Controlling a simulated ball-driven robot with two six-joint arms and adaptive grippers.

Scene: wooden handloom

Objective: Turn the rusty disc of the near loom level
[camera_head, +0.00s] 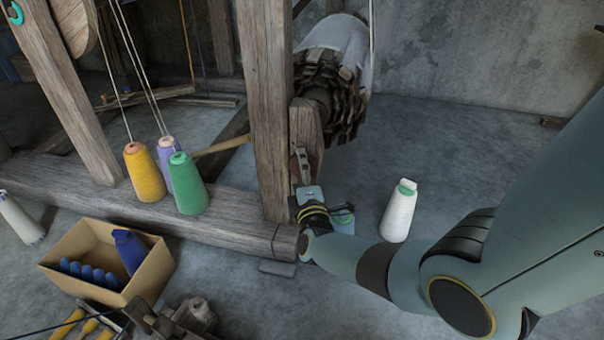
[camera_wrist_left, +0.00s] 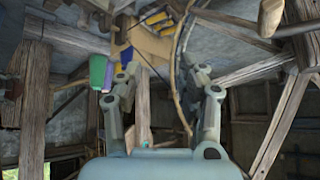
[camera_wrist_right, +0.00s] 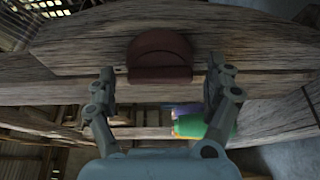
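The rusty disc (camera_wrist_right: 160,52) shows in the right wrist view as a dark red round piece with a thick straight bar along its lower side, set on a wooden beam of the loom. In the head view the reddish disc (camera_head: 295,168) is on the wooden post, partly hidden by my right gripper (camera_head: 304,180). The right gripper's fingers (camera_wrist_right: 160,75) stand open, one on each side of the disc, with gaps between them and it. My left gripper (camera_wrist_left: 162,75) is open and empty in its wrist view, and out of the head view.
Yellow (camera_head: 145,172), purple (camera_head: 166,150) and green (camera_head: 187,184) thread cones stand on the loom's low beam. A white cone (camera_head: 398,212) stands on the floor at the right. A cardboard box (camera_head: 150,275) with blue spools is at lower left. A roller (camera_head: 335,75) is behind the post.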

